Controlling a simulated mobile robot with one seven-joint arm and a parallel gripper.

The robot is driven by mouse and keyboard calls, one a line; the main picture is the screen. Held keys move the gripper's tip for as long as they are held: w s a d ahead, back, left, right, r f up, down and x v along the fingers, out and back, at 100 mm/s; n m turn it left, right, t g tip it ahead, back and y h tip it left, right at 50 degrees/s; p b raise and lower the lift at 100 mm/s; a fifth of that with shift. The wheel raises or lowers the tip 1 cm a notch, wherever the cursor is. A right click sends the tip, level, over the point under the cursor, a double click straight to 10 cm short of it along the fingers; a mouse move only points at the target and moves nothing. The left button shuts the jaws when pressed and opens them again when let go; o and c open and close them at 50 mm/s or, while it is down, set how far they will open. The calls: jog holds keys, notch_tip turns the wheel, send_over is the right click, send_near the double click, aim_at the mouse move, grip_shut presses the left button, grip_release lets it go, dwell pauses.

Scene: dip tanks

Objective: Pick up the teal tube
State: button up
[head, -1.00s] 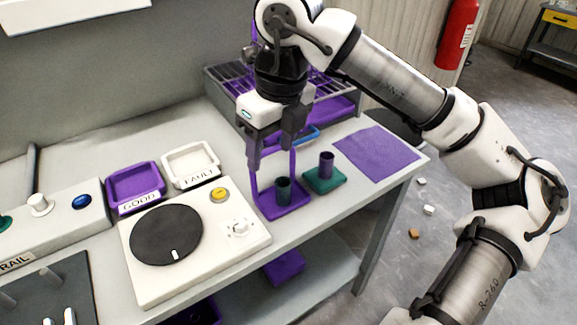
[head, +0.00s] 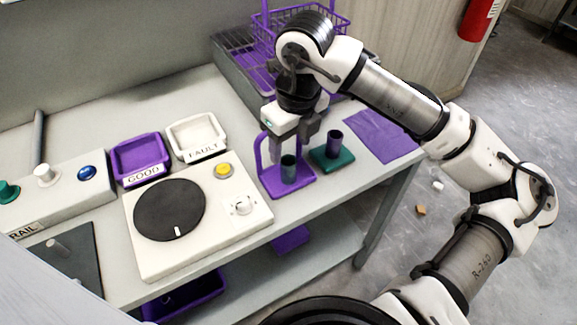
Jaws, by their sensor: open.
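The teal tube (head: 288,169) stands upright on a purple stand (head: 297,188) with a tall arched handle, near the front edge of the bench. My gripper (head: 290,148) is open and points down, just above and behind the tube's top. I cannot tell whether the fingers are around the tube's rim, and nothing is seen held. The fingers hide part of the purple arch.
A purple tube (head: 334,142) stands on a teal base (head: 330,162) just right. A purple mat (head: 383,134) lies beyond it. A white machine with a dark disc (head: 169,209), GOOD (head: 140,157) and FAULT (head: 196,138) trays stand left. A wire rack (head: 240,78) is behind.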

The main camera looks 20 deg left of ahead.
aim_at(289, 157)
jog(key=shift+a+f+p, duration=0.2)
jog(key=shift+f+p, duration=0.55)
jog(key=shift+f, duration=1.6)
jog(key=shift+c, duration=0.4)
jog(key=c, duration=1)
jog(key=shift+r, duration=0.15)
